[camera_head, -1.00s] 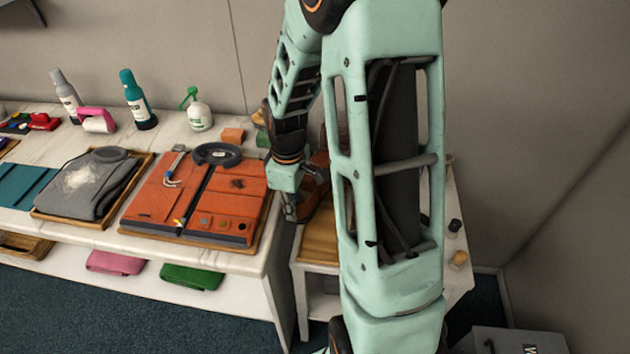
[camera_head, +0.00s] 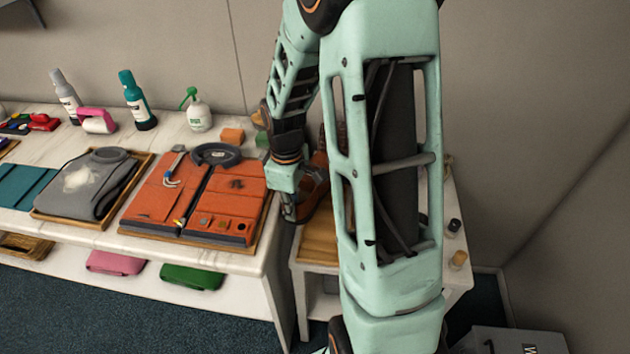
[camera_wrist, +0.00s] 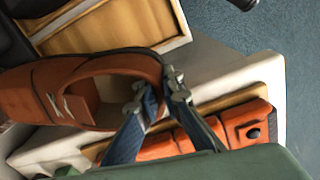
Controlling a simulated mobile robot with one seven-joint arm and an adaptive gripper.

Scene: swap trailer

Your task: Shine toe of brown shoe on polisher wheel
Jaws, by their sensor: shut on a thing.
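The brown shoe (camera_wrist: 30,92) lies across the left of the wrist view, with its opening facing the camera. My gripper (camera_wrist: 157,84) is shut on the rim of the shoe at its right end, one finger inside the opening and one outside. In the head view the shoe (camera_head: 317,186) shows partly between my arm links, beside my gripper (camera_head: 289,210), over the small side table. I cannot make out the polisher wheel; my arm hides much of that area. Whether the toe touches anything cannot be told.
A wooden tray (camera_head: 256,236) with an orange folded item stands on the white bench (camera_head: 278,240), close left of my gripper. Spray bottles stand at the back.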

